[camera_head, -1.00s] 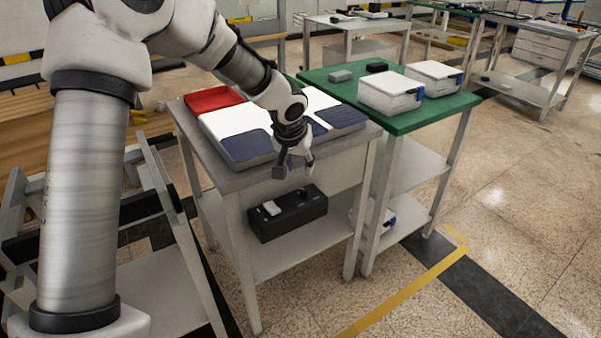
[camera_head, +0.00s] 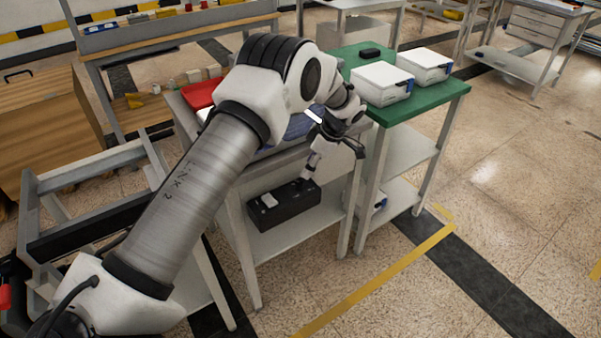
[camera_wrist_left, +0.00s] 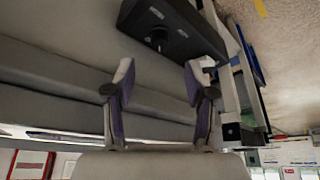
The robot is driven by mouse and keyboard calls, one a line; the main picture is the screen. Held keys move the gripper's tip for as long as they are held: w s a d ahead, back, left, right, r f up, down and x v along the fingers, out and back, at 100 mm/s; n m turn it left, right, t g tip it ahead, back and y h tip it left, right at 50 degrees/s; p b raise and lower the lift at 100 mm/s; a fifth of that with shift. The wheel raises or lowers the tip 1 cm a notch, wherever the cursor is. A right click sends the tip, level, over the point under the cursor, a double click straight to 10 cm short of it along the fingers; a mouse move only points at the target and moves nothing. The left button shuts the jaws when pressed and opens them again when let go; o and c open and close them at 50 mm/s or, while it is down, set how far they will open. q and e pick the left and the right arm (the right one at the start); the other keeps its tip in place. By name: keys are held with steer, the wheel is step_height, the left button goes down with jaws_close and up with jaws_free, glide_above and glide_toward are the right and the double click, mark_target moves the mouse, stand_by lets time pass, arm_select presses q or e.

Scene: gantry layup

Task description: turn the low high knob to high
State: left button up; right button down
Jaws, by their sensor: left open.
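A black control box (camera_head: 285,209) with a white patch on its top sits on the lower shelf of the grey table. In the left wrist view the box (camera_wrist_left: 199,30) fills the top middle, with a dark round knob (camera_wrist_left: 158,37) on its face and small pale markings I cannot read. My right gripper is not in view.
The grey table's top (camera_head: 235,168) is just above the box, and its legs flank the shelf (camera_head: 320,228). A green table (camera_head: 425,105) with white cases (camera_head: 382,82) stands to the right. A red tray (camera_head: 200,94) lies on the grey table. Floor in front is clear.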

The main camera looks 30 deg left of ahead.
mark_target(299, 182)
arm_select(q)
steer(key=x, duration=0.7)
steer(key=shift+a+f, duration=0.1)
steer(key=shift+f, duration=0.1)
jaws_close()
